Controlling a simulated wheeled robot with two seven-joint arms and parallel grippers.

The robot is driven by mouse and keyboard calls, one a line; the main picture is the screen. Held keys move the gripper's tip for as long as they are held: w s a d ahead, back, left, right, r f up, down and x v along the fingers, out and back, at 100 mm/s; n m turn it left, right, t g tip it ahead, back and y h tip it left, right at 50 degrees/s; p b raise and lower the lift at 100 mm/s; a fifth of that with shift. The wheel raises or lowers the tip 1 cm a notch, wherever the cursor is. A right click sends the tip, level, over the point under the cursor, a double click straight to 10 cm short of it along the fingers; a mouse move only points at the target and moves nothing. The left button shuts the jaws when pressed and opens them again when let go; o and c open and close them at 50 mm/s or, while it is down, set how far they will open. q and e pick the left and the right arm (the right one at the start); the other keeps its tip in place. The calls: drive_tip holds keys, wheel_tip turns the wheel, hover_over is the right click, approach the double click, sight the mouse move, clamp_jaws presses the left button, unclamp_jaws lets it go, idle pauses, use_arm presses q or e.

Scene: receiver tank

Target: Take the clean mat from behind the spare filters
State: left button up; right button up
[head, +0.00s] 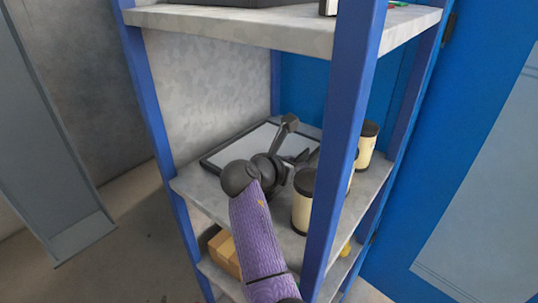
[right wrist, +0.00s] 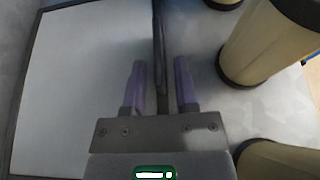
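The clean mat (head: 228,153), a pale grey sheet with a dark rim, lies on the middle shelf, partly hidden by my right arm. In the right wrist view the mat (right wrist: 80,80) fills the left side. The spare filters are cream cylinders with black caps. One filter (head: 302,210) stands in front and another (head: 366,147) farther back by the right post; in the right wrist view a filter (right wrist: 262,45) is right of the fingers. My right gripper (right wrist: 161,75) is open, its purple fingers on either side of the mat's dark right rim. Contact cannot be told. My left gripper is not in view.
The shelf unit has blue posts (head: 343,120), one close to the right of my arm. An upper shelf (head: 270,27) is above the mat. A cardboard box (head: 224,252) sits on the shelf below. Filters stand close to the gripper's right.

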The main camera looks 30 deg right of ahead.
clamp_jaws()
idle(1.2)
